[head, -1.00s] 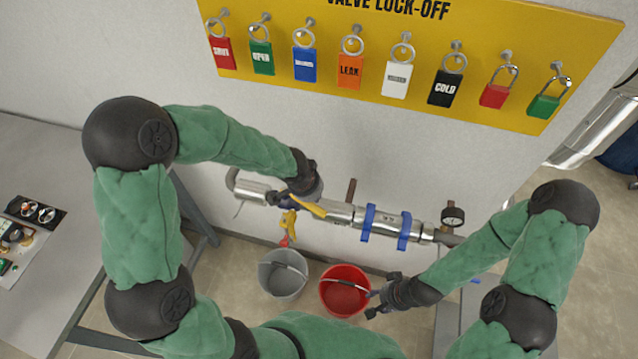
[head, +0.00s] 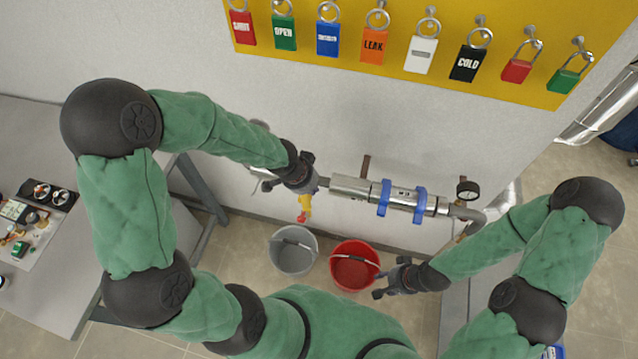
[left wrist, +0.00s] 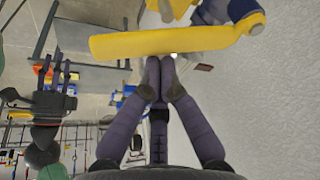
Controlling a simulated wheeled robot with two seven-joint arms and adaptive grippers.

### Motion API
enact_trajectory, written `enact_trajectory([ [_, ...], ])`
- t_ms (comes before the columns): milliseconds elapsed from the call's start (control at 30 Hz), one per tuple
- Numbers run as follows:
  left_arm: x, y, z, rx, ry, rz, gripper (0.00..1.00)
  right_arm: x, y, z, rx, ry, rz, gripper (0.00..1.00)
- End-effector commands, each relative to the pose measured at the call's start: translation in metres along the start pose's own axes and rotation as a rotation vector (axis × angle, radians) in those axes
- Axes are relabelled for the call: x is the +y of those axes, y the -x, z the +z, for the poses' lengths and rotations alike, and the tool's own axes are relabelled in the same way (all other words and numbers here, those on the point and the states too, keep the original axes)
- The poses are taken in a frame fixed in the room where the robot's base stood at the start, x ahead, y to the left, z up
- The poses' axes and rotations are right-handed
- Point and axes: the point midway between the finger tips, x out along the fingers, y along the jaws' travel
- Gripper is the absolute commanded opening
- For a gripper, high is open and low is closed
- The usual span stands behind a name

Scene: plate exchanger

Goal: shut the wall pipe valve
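The wall pipe (head: 350,187) runs along the grey wall with blue clamps on it. In the left wrist view, the yellow valve handle (left wrist: 150,42) crosses the picture just beyond my left gripper (left wrist: 159,62). Its fingers are together with nothing seen between them; whether the tips touch the handle, I cannot tell. In the head view my left gripper (head: 308,182) is at the left part of the pipe and hides the handle. A yellow piece with a red end (head: 304,203) hangs below it. My right gripper (head: 377,284) is open and empty beside the red bucket.
A grey bucket (head: 293,252) and a red bucket (head: 355,268) stand on the floor below the pipe. A gauge (head: 468,190) is near the pipe's right end. Padlocks hang on the yellow board (head: 400,50) above. A table (head: 60,230) is at left.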

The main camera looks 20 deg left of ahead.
Motion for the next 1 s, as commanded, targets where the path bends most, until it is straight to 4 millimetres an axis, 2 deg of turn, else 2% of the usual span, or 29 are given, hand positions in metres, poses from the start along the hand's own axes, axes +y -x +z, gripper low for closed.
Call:
enact_trajectory([
  [100, -0.002, 0.002, 0.009, -0.007, 0.003, 0.003, 0.00, -0.001, 0.002, 0.000, 0.000, 0.000, 0.000, 0.40],
  [400, -0.008, 0.006, 0.019, -0.007, 0.003, 0.002, 0.00, -0.002, 0.006, 0.000, 0.000, 0.000, 0.000, 0.40],
  [1000, -0.013, 0.007, 0.021, -0.003, 0.002, 0.000, 0.00, -0.003, 0.007, 0.000, 0.000, 0.000, 0.000, 0.40],
])
